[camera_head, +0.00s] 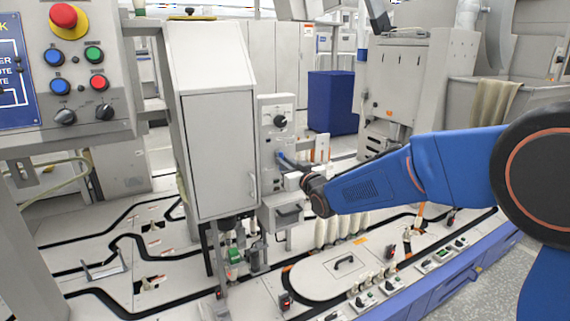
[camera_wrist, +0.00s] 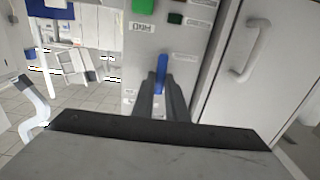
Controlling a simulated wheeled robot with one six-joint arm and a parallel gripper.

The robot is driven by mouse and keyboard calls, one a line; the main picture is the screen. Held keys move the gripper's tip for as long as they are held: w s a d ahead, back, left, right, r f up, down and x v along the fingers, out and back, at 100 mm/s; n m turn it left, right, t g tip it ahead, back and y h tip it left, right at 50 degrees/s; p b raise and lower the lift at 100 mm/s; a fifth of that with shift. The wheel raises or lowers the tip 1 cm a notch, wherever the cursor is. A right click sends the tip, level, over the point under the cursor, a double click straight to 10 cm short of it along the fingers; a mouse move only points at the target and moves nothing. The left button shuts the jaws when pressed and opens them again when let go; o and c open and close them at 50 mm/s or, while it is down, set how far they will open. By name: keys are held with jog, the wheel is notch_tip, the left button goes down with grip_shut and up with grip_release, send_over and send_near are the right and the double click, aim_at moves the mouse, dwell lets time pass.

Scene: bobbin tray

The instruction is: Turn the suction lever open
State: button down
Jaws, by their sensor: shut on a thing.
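The suction lever shows as a blue handle (camera_wrist: 161,68) on the front of a grey-white panel (camera_wrist: 147,40) in the wrist view. My gripper (camera_wrist: 161,88) is shut on it, with the dark fingers on either side of the handle. In the head view my gripper (camera_head: 285,162) reaches the panel (camera_head: 277,108) from the right, below a black knob. A small bit of blue (camera_head: 281,156) shows at the fingertips. Most of the lever's base is hidden, so I cannot tell its exact angle.
A grey cabinet door with a handle (camera_wrist: 251,50) stands close on the right in the wrist view. The tall cabinet (camera_head: 220,150) is left of the panel in the head view. A box with a dark front (camera_head: 288,214) sits just below my gripper.

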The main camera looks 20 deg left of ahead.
jog(key=shift+n, duration=0.3)
jog(key=shift+w+d+r+n, duration=0.15)
jog(key=shift+w+r+n, duration=0.1)
jog(key=shift+n, duration=2.6)
jog(key=shift+w+d+r+n, duration=0.1)
jog(key=shift+d+r+n, duration=0.1)
jog(key=shift+n, duration=2.6)
jog(key=shift+w+d+r+n, duration=0.15)
jog(key=shift+w+r+n, duration=0.1)
jog(key=shift+n, duration=2.9)
jog(key=c, duration=1.8)
grip_release()
jog(key=shift+o, duration=0.2)
